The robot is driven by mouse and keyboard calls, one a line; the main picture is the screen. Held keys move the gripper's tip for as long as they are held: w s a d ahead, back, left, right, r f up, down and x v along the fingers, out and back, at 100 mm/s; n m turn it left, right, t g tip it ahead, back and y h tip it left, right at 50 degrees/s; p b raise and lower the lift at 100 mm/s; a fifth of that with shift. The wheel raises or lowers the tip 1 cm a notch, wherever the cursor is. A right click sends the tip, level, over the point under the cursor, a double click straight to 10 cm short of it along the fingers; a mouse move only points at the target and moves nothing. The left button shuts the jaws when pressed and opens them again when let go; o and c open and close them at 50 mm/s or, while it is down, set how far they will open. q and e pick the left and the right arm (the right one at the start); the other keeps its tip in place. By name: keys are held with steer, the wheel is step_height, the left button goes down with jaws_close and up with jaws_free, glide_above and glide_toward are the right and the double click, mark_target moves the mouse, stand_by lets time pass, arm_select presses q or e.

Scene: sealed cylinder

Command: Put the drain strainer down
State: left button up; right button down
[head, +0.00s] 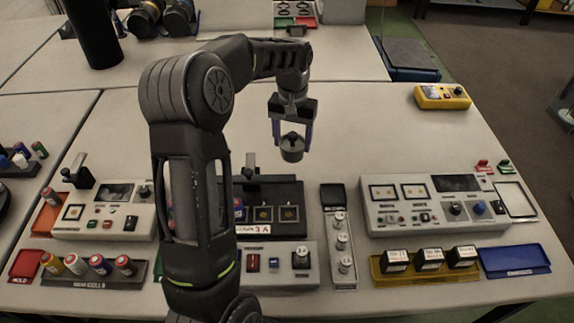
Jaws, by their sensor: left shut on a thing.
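The drain strainer (292,151) is a small dark round piece with a knob on top. It shows in the head view, hanging between the fingers of my left gripper (292,137), which points down and is shut on it. The strainer appears to be held above the bare table (350,120), behind the row of devices; its exact height is hard to tell. My right gripper is not in view.
A console (440,203) stands at right, with a yellow tray (385,277) and a blue tray (516,262) in front. A narrow tray with metal pieces (338,275) is in the middle. A yellow device (441,97) sits at the far right. The table's middle is clear.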

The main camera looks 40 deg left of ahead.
mark_target(287, 143)
arm_select(q)
steer(key=shift+w+a+r, duration=0.1)
steer(key=shift+a+r, duration=0.8)
steer(key=shift+r, duration=0.05)
steer(key=shift+m, duration=0.3)
steer(key=shift+s, duration=0.2)
step_height(287, 143, down, 6)
steer(key=shift+f+p, duration=0.15)
steer(key=shift+p, duration=0.35)
